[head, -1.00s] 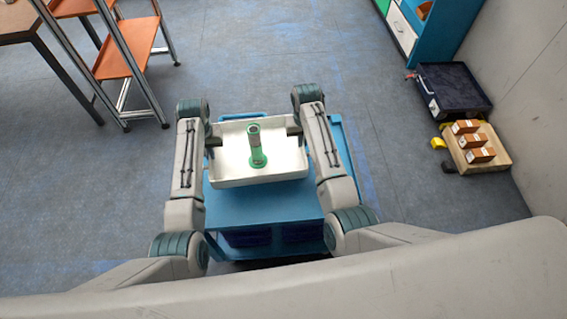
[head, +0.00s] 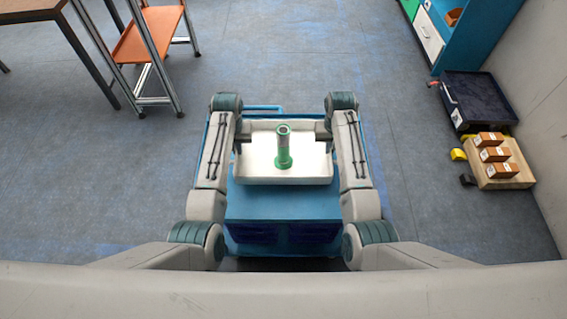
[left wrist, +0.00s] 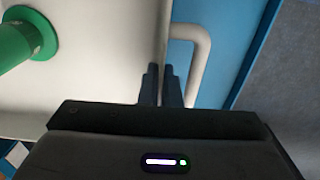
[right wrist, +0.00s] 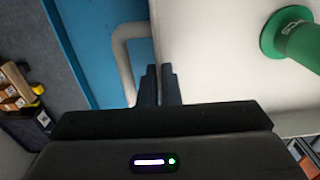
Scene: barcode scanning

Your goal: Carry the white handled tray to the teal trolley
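The white handled tray (head: 262,172) is level between my arms, over the teal-blue trolley (head: 265,205). A green and grey upright cylinder (head: 283,150) stands in it; its green base also shows in the left wrist view (left wrist: 28,38) and the right wrist view (right wrist: 290,35). My left gripper (left wrist: 162,85) is shut on the tray's left side at its pale handle (left wrist: 208,65). My right gripper (right wrist: 160,85) is shut on the right side at the other handle (right wrist: 122,55). I cannot tell whether the tray touches the trolley top.
A dark open case (head: 480,103) and a wooden tray (head: 508,180) with small orange-brown boxes lie by the right wall. A blue cabinet (head: 475,30) stands at the top right. An orange-shelved rack (head: 150,35) is at the top left. Floor around the trolley is clear.

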